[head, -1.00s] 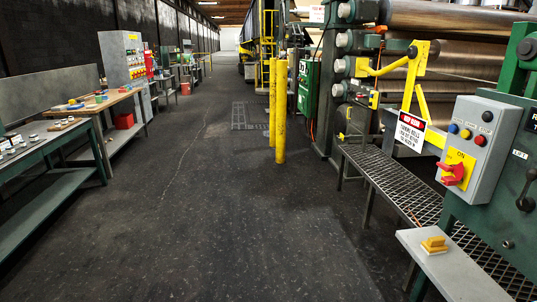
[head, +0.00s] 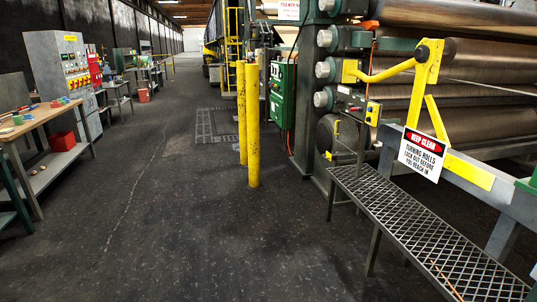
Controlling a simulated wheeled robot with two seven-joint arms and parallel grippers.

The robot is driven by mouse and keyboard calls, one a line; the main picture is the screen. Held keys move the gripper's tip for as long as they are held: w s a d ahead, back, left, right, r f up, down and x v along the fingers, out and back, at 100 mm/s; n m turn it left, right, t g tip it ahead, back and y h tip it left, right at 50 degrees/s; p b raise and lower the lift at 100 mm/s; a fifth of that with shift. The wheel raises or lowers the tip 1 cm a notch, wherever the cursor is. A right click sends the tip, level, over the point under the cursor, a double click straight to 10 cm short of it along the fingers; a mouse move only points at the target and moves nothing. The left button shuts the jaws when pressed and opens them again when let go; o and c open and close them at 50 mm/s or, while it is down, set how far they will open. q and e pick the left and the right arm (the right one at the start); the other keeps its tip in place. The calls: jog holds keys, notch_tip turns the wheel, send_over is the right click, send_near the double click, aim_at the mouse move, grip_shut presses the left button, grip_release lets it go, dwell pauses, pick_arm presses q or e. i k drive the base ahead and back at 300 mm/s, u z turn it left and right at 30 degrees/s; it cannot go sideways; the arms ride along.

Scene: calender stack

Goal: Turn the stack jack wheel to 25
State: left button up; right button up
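The calender stack stands at the right, with several large metal rolls (head: 450,52) in a dark green frame (head: 309,80). Round silver end caps (head: 322,70) run down the frame's near side. A dark round part (head: 328,139) sits low on the frame; I cannot tell whether it is the stack jack wheel. No number or dial reading of 25 can be made out. Neither of my grippers is in view.
A mesh step (head: 420,235) and a "Keep clear" sign (head: 422,154) stand before the rolls. A workbench (head: 45,125) stands left. The middle floor is clear.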

aim_at(337, 102)
jog(key=z, duration=0.15)
jog(key=i, duration=2.05)
jog(key=z, duration=0.2)
jog(key=i, duration=3.8)
jog(key=z, duration=0.1)
